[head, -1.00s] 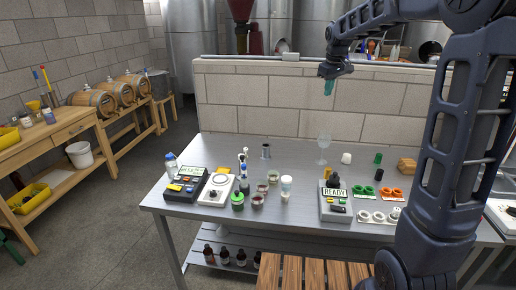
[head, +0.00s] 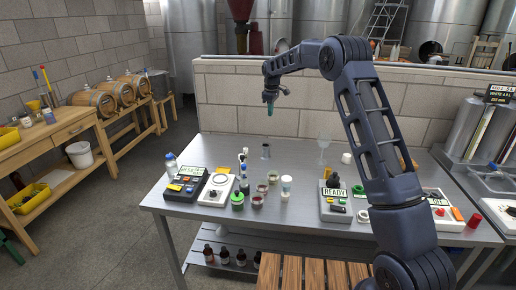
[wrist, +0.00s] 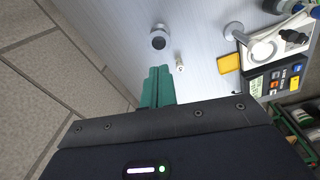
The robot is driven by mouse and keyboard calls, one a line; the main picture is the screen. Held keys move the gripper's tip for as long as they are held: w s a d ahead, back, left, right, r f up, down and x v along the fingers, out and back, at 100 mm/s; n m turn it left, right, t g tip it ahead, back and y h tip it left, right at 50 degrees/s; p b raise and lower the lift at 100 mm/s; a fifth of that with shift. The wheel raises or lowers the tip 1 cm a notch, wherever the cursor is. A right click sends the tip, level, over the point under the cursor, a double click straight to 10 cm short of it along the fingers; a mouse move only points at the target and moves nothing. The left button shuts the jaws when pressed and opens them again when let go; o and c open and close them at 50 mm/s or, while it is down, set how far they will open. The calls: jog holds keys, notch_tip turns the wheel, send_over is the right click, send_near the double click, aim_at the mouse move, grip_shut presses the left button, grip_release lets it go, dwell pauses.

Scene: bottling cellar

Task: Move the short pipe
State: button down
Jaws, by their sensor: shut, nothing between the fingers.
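The short pipe (head: 265,151) appears to be the small grey upright metal cylinder near the back of the steel table. It also shows in the wrist view (wrist: 158,40), seen from above with a dark round opening. My gripper (head: 270,110) is in the air above the back of the table, over the cylinder and in front of the block wall. Its teal fingers (wrist: 157,88) are shut together with nothing between them, pointing toward the cylinder in the wrist view and apart from it.
The low block wall (head: 245,105) stands behind the steel table (head: 180,222). A clear glass (head: 323,146) and a white cup (head: 346,158) are to the cylinder's right. Jars, a white scale (head: 216,190) and a dark meter (head: 186,184) stand nearer the front. Table around the cylinder is mostly clear.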

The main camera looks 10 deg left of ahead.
jog(key=w+a+f+n, duration=0.3)
jog(key=a+f, duration=0.8)
jog(key=f, duration=0.2)
jog(key=shift+g, duration=0.4)
jog(key=f, duration=0.9)
jog(key=shift+s+d, duration=0.1)
jog(key=shift+s, duration=0.2)
jog(key=d, duration=0.3)
jog(key=shift+f, duration=0.3)
jog(key=shift+d, duration=0.55)
jog(key=d, duration=2)
jog(key=shift+d, duration=0.2)
jog(key=shift+a, duration=0.1)
